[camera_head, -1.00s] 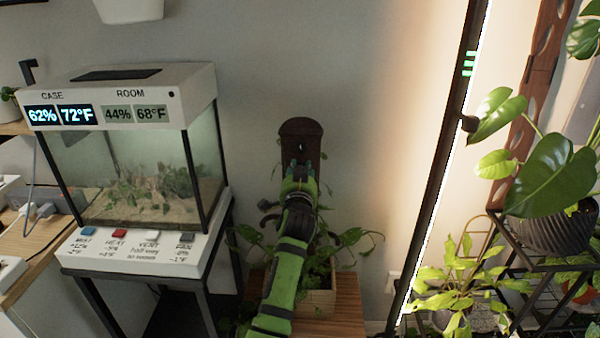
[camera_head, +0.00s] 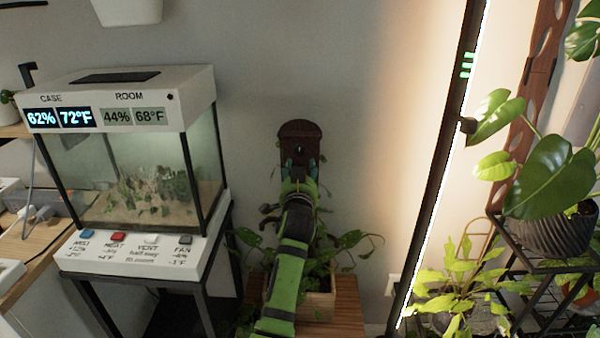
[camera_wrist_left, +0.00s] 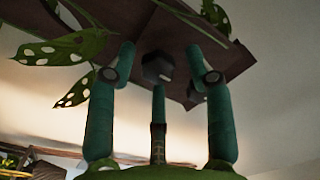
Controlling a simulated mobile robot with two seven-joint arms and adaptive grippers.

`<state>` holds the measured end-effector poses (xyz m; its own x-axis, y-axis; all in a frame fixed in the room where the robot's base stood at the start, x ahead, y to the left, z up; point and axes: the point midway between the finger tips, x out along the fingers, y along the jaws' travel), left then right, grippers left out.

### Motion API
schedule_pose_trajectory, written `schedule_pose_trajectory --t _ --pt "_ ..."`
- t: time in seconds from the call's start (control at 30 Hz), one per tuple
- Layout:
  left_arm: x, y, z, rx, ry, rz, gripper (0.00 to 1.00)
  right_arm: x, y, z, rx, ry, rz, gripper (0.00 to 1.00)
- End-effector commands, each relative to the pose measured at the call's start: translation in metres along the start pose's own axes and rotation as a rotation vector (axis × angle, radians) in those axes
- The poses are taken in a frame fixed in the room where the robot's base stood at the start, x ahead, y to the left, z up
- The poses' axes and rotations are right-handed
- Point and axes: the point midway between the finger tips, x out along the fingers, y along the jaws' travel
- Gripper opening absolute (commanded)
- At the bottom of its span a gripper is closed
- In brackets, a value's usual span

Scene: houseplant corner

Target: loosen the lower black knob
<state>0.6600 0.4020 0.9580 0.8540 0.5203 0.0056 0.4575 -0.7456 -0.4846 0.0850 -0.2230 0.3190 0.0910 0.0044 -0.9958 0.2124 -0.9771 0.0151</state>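A dark brown board (camera_head: 299,131) with a rounded top stands against the wall behind the planter. A small dark knob (camera_head: 300,150) shows on its upper part. My left gripper (camera_head: 300,168) is in front of the board just below that knob, and it hides the board's lower part. In the left wrist view, a dark faceted knob (camera_wrist_left: 157,68) on the board's underside sits between the two spread teal fingertips (camera_wrist_left: 163,60), with gaps at both sides. A second dark shape beside the right finger is partly hidden. I cannot tell which knob is the lower one there. My right gripper is not in view.
A wooden planter (camera_head: 318,305) with leafy vines stands below the board on a wooden stand (camera_head: 350,312). A glass case (camera_head: 130,165) with a button panel is at left. A tall lamp (camera_head: 440,160) and potted plants are at right. Spotted leaves (camera_wrist_left: 62,50) hang near the left finger.

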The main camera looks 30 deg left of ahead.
Motion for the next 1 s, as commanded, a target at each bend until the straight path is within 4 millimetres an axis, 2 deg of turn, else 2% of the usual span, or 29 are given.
schedule_pose_trajectory --t 0.27,0.7,1.0 --pt "-0.006 0.001 0.003 0.003 -0.005 0.001 0.52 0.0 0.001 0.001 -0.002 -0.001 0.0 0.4" --pt "-0.068 0.001 0.001 0.002 -0.002 0.001 0.52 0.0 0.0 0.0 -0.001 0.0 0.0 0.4" --pt "-0.075 0.0 0.0 0.002 -0.002 0.0 0.52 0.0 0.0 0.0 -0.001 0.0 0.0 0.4"
